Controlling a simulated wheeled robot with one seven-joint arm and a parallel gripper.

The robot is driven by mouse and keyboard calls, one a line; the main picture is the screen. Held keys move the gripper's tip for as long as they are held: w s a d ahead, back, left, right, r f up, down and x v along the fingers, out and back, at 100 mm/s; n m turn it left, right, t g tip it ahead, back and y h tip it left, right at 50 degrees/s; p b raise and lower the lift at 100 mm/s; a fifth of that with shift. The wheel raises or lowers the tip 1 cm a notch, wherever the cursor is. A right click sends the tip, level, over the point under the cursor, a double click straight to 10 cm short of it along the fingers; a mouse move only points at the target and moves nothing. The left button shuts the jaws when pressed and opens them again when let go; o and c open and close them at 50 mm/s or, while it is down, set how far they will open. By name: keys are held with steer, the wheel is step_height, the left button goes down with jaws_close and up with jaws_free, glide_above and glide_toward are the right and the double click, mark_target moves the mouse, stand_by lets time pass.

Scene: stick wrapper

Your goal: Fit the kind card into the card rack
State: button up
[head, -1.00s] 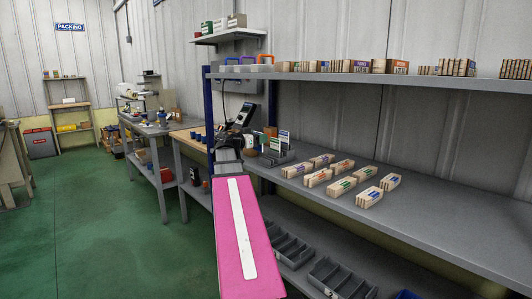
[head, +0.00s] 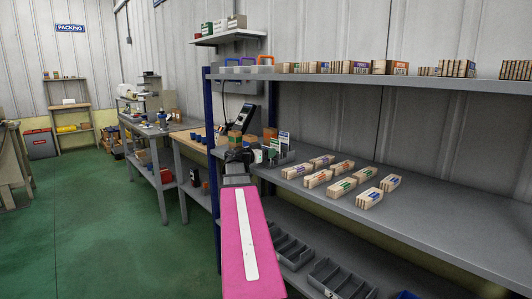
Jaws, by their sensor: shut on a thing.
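My gripper (head: 248,156) is small and dark beyond the end of my pink arm, at the left end of the grey shelf. It is shut on a card, the kind card, which is mostly hidden; a small pale-green patch shows at the fingers. The grey card rack (head: 286,157) stands on the shelf just right of the gripper. An orange card (head: 270,137) and a white card with green (head: 284,139) stand upright in it. The gripper overlaps the rack's left side in the picture; I cannot tell whether the held card touches it.
Several pale wooden blocks with coloured labels (head: 342,186) lie on the shelf right of the rack. Brown boxes (head: 248,141) and a dark device on a stand (head: 244,117) are behind the gripper. A blue post (head: 212,150) stands left. The shelf's right part (head: 450,215) is clear.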

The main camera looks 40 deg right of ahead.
steer(key=o, duration=0.9)
steer(key=shift+f, duration=0.1)
steer(key=s+a, duration=0.1)
steer(key=a, duration=1.1)
steer(key=s+a+f+n+y, duration=0.1)
steer(key=a+f+n+y, duration=0.3)
steer(key=a+f, duration=0.5)
steer(key=s+a+f+n+y, duration=0.1)
steer(key=a+f+n+y, duration=0.4)
steer(key=f, duration=0.7)
steer(key=s+a+f+n+y, duration=0.1)
steer(key=a+f+n+y, duration=0.25)
steer(key=a+f, duration=0.6)
steer(key=s+a+f+n+y, duration=0.1)
steer(key=a+f, duration=0.2)
steer(key=a, duration=0.1)
steer(key=s+a+f+n+g+y, duration=0.1)
steer(key=s+a+f+n+y, duration=0.1)
steer(key=a+f, duration=0.1)
steer(key=s+a+f+n+y, duration=0.1)
steer(key=s+a+f+y, duration=0.1)
steer(key=a, duration=0.3)
steer(key=shift+a+f+n+g+y, duration=0.15)
steer(key=shift+f+n+g+y, duration=0.15)
steer(key=shift+f, duration=0.3)
